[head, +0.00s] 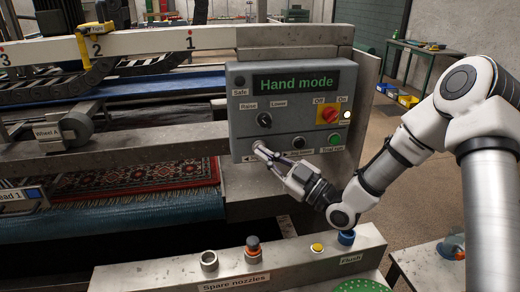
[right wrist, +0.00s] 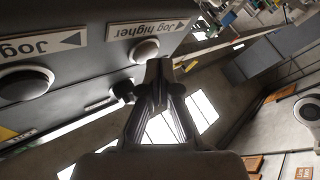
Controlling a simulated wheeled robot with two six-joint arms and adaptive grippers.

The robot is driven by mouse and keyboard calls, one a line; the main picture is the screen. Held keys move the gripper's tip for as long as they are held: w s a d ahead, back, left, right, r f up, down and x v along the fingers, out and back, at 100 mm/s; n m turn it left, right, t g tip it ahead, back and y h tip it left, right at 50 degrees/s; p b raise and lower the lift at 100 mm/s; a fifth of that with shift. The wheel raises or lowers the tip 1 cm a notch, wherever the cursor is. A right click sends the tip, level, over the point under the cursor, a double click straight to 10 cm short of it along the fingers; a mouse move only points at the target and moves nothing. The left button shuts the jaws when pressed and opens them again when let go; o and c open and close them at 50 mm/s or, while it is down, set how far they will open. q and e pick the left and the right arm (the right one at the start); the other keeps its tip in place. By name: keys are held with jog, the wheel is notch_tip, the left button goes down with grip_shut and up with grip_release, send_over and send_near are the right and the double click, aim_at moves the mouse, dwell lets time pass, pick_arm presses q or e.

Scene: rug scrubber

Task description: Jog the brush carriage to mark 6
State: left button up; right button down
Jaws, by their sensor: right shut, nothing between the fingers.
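The control panel (head: 290,110) reads "Hand mode" on its green-lettered display. My right gripper (head: 266,153) is shut and empty, its tips at the panel's lower left button; I cannot tell whether they touch. In the right wrist view the shut fingers (right wrist: 160,72) lie just in front of a pale round button (right wrist: 145,50) beside the label "Jog higher" (right wrist: 148,28). Another round button (right wrist: 25,82) sits left of it, by a partly cut "Jog" label. A yellow pointer (head: 83,50) stands at mark 2 on the white numbered rail (head: 140,42). Mark 6 is out of view.
The panel also carries a Raise/Lower knob (head: 264,120), a red and yellow Off/On switch (head: 328,114) and a green button (head: 335,139). A patterned rug (head: 140,180) lies on the machine. A spare nozzle ledge (head: 290,262) runs below my right gripper.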

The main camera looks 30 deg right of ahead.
jog(key=shift+w+d, duration=0.1)
jog(key=shift+w, duration=0.25)
dwell(0.5)
jog(key=shift+s, duration=0.15)
dwell(4.6)
jog(key=shift+s+a, duration=0.2)
jog(key=shift+s, duration=0.45)
jog(key=shift+s+a, duration=0.2)
jog(key=shift+s, duration=0.6)
jog(key=shift+s+a, duration=0.25)
jog(key=shift+s, duration=0.55)
jog(key=shift+s+a, duration=0.2)
jog(key=shift+s, duration=0.6)
